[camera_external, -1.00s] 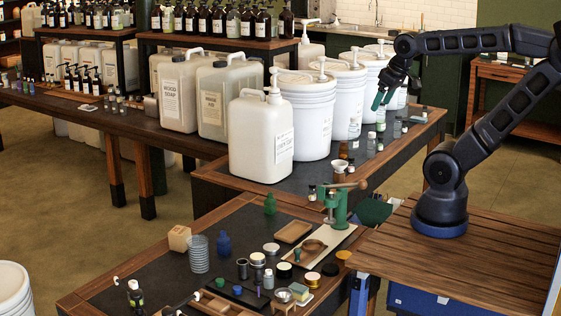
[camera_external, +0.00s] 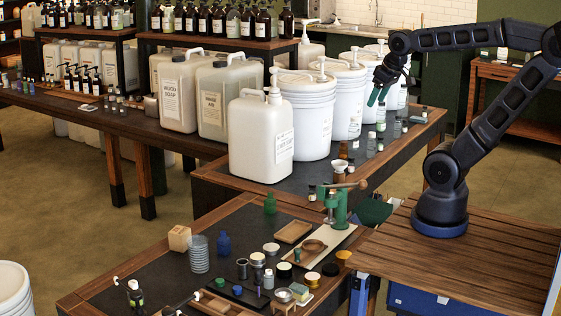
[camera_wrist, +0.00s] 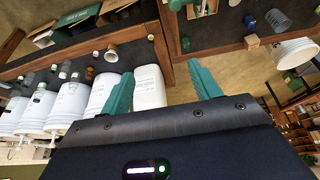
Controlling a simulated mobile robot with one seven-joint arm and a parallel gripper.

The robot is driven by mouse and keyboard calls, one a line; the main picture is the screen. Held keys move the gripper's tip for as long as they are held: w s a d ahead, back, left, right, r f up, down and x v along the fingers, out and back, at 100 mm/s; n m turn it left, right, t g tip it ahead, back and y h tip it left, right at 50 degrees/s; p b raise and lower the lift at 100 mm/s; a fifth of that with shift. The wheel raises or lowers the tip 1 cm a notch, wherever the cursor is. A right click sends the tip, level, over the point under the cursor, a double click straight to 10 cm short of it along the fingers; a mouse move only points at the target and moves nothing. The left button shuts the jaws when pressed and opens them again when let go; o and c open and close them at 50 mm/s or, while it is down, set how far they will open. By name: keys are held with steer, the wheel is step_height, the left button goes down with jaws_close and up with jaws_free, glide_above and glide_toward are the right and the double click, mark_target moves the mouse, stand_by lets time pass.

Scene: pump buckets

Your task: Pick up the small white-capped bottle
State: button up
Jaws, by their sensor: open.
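Several small bottles stand on the dark table beside the white buckets. One pale bottle (camera_external: 371,144) is near the front of that group, and a clear one (camera_external: 354,129) stands close to a bucket. Another small grey bottle (camera_external: 268,280) is on the front bench. The caps are too small to tell which bottle is the white-capped one. My gripper (camera_external: 376,97) is open and empty, in the air above the small bottles in the outside view. In the wrist view its green fingers (camera_wrist: 159,75) are spread apart, with small bottles (camera_wrist: 66,67) to their left.
White buckets with pumps (camera_external: 308,110) and a white jug (camera_external: 262,138) stand tall beside the bottles. A green press (camera_external: 338,205) and a small cup (camera_external: 339,170) are nearer the front. The front bench (camera_external: 110,283) holds jars and trays.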

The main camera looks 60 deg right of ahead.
steer(key=w+d+m+h, duration=0.1)
steer(key=w+d, duration=0.4)
steer(key=w, duration=0.3)
steer(key=w+d+m, duration=0.1)
steer(key=w+d, duration=0.5)
steer(key=w, duration=0.1)
steer(key=w+d+f+m, duration=0.1)
steer(key=w+d+f, duration=0.2)
steer(key=w+d, duration=0.3)
steer(key=w+d+f+m, duration=0.1)
steer(key=w+d+f, duration=0.3)
steer(key=d, duration=0.4)
steer(key=m+g+h, duration=0.1)
steer(key=m+h, duration=0.1)
steer(key=m, duration=0.3)
glide_above(373, 138)
steer(key=s+a, duration=0.2)
step_height(373, 138, down, 24)
steer(key=shift+x, duration=5.35)
steer(key=shift+s+d, duration=0.1)
steer(key=shift+s, duration=0.05)
steer(key=c, duration=1.1)
